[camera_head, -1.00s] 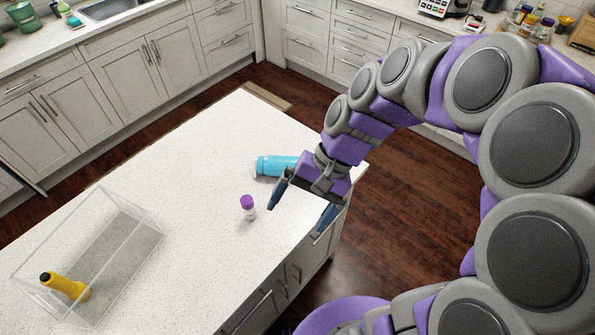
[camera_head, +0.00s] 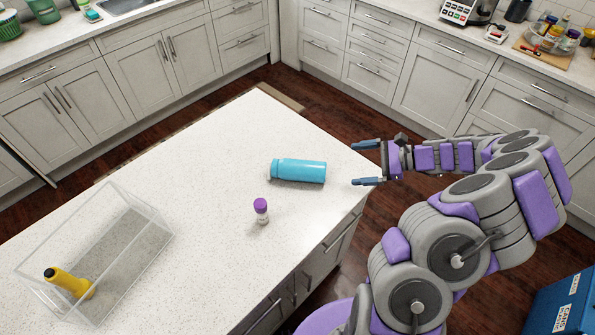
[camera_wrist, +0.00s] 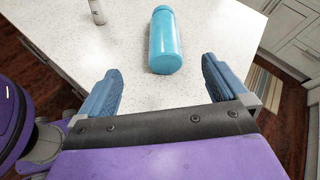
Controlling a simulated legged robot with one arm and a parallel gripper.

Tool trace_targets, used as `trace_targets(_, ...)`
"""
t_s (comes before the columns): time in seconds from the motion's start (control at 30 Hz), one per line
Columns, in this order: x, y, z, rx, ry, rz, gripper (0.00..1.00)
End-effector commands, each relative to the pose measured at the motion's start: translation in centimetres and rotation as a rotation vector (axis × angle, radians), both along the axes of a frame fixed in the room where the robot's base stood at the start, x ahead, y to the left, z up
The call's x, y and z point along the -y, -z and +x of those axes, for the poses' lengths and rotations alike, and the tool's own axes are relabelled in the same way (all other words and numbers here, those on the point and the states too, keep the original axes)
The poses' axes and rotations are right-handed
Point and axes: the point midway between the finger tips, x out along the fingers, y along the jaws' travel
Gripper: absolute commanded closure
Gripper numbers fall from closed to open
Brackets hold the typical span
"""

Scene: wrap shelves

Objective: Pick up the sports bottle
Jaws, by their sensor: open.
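The blue sports bottle (camera_head: 298,171) lies on its side on the white island counter (camera_head: 190,175), near the counter's right end. In the wrist view the bottle (camera_wrist: 165,42) lies ahead, roughly between the lines of the two fingers. My gripper (camera_head: 367,163) is open and empty, just to the right of the bottle in the head view and apart from it. Its fingers (camera_wrist: 165,90) show spread wide in the wrist view, with the bottle beyond their tips.
A small purple-capped white bottle (camera_head: 261,211) stands left of and nearer than the sports bottle. A clear open box (camera_head: 140,205) holds a yellow bottle (camera_head: 68,282) at the left. The counter between is clear. A blue bin (camera_head: 565,305) stands at lower right.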

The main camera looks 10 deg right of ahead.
Motion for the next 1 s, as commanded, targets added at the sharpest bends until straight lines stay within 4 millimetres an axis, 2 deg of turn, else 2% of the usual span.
trace_targets(0.07, 1.1, 0.9, 0.0, -0.015, 0.032, 0.013, 0.0)
trace_targets(0.17, 1.2, 1.5, 0.1, -0.024, 0.046, 0.022, 0.0)
trace_targets(0.27, 0.0, 2.1, 0.7, -0.024, 0.047, 0.023, 0.0)
trace_targets(0.6, -6.2, 4.6, 3.3, -0.023, 0.043, 0.018, 0.0)
trace_targets(0.8, -8.0, 5.7, 4.5, -0.022, 0.048, 0.02, 0.0)
trace_targets(1.0, -8.7, 6.0, 4.9, -0.022, 0.048, 0.021, 0.0)
